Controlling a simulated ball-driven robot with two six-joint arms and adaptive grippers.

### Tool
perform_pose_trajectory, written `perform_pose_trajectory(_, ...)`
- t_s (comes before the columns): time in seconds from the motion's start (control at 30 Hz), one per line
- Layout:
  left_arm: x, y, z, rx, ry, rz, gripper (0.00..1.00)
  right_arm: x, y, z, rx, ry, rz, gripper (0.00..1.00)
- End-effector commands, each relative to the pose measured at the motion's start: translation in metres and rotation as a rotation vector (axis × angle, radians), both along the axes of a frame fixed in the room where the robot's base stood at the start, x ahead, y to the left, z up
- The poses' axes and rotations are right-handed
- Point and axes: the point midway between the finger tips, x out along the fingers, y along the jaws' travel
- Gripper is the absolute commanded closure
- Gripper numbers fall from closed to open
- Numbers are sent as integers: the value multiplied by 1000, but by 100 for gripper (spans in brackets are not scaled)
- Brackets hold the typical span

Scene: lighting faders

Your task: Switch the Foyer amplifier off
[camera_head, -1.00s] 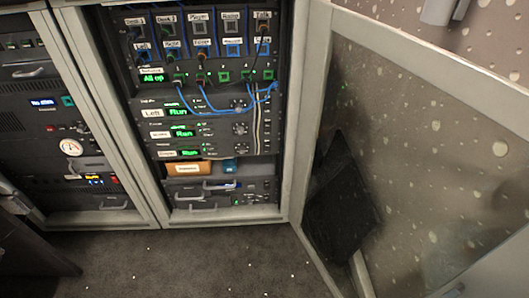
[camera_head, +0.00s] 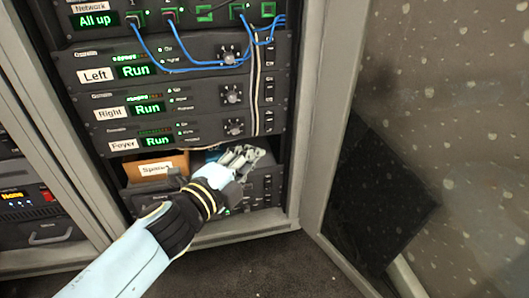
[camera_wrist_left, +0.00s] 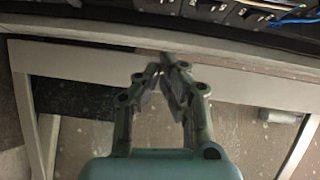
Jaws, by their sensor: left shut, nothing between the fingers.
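The Foyer amplifier (camera_head: 190,133) is the lowest of three labelled black amplifiers in the rack. Its green display reads "Run". A round knob (camera_head: 234,127) is on its right half, and small dark switches are at its far right end (camera_head: 268,121). My left gripper (camera_head: 250,153) is just below the right part of the Foyer amplifier in the head view. It is shut and empty. In the left wrist view its fingertips (camera_wrist_left: 164,68) come together below the rack's dark gear. I cannot tell whether it touches anything. My right gripper is not in view.
The Left (camera_head: 165,66) and Right (camera_head: 165,104) amplifiers sit above, both showing "Run". Blue cables (camera_head: 190,68) hang across the upper front. A "Spares" box (camera_head: 152,168) is below. An open door (camera_head: 450,140) stands at the right.

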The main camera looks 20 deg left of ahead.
Motion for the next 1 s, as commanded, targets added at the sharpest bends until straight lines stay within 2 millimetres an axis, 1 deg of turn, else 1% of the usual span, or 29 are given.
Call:
perform_pose_trajectory(0.03,-1,-1,-17,-3,11,2,100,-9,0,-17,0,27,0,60)
perform_pose_trajectory(0.13,1,-1,-22,-6,11,2,100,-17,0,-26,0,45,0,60)
perform_pose_trajectory(0.53,3,-1,-21,-7,10,3,100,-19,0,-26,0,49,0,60)
perform_pose_trajectory(0.63,8,-2,-21,-6,9,3,100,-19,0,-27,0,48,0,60)
perform_pose_trajectory(0.77,24,-5,-22,-7,8,3,100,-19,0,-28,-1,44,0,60)
perform_pose_trajectory(0.87,43,-9,-25,-8,8,4,100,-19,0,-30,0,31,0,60)
perform_pose_trajectory(1.0,73,-14,-29,-8,10,4,100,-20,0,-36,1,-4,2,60)
